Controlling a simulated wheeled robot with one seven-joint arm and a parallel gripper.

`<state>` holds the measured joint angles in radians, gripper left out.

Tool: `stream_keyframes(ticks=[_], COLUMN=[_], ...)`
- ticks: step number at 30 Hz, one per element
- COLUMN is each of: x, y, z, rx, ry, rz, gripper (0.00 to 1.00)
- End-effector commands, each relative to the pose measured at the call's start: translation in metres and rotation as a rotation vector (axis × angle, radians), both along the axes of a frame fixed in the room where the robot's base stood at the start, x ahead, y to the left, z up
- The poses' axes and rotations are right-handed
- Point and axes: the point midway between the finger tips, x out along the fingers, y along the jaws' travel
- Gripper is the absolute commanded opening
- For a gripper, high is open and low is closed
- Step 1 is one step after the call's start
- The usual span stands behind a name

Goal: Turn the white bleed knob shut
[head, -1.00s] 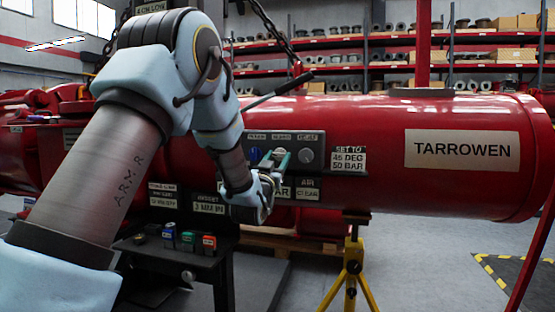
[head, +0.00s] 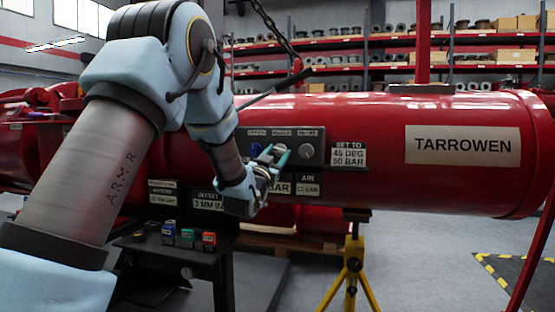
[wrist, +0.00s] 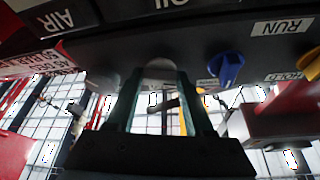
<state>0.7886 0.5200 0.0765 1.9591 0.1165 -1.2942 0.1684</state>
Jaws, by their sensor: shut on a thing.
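The white bleed knob (wrist: 160,70) shows as a pale rounded shape between my fingertips in the wrist view. My gripper (wrist: 160,88) is shut on it, one green finger on each side. In the head view my gripper (head: 274,153) reaches the dark control panel (head: 316,134) on the red cylinder, between a blue knob and a round grey knob. There the fingers hide the white knob. How far the knob is turned cannot be told.
The blue knob (head: 255,149) is close on the left of my fingers, the grey knob (head: 306,151) on the right. A yellow knob (wrist: 313,64) shows in the wrist view. Below stands a dark bench (head: 205,262) with small coloured blocks.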

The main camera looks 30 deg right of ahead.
Motion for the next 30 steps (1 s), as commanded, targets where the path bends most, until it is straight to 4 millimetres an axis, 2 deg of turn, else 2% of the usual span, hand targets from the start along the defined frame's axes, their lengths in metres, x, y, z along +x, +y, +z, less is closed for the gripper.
stream_keyframes(ticks=[30], x=[0.0028], y=[0.0033], z=[0.0043], rx=[0.691], ry=[-0.647], rz=[0.001], gripper=[0.0])
